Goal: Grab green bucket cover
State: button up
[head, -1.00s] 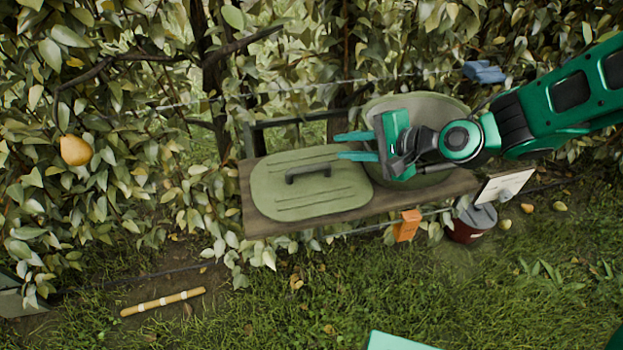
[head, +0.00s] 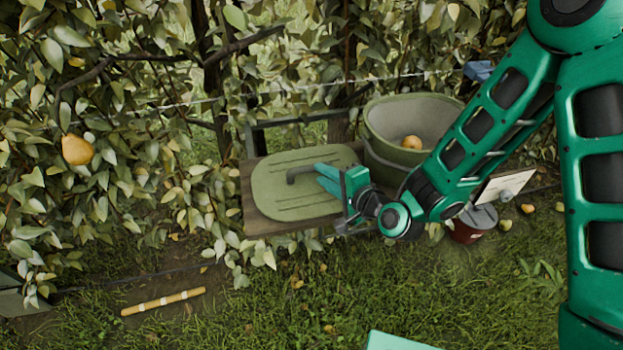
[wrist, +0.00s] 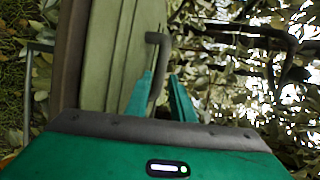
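The green bucket cover (head: 275,205) lies flat on a wooden plank, with a dark bar handle (head: 292,176) on top. My gripper (head: 322,178) reaches over the cover from the right, its fingertips at the right end of the handle and hiding part of it. In the wrist view the cover (wrist: 105,55) fills the left-middle, and the handle (wrist: 160,45) stands just ahead of and partly between the parted fingertips (wrist: 160,75). My gripper is open and holds nothing. The exact gap between fingers and handle is unclear.
An open green bucket (head: 375,125) with a pear (head: 412,142) inside stands right of the cover. The plank (head: 255,222) sits against dense foliage. A red can (head: 468,232) and fallen pears lie at right. A pear (head: 77,150) hangs at left. Grass in front is mostly clear.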

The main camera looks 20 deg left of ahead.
aim_at(313, 170)
jog(key=shift+x, duration=3.35)
jog(key=shift+s, duration=0.15)
grip_shut()
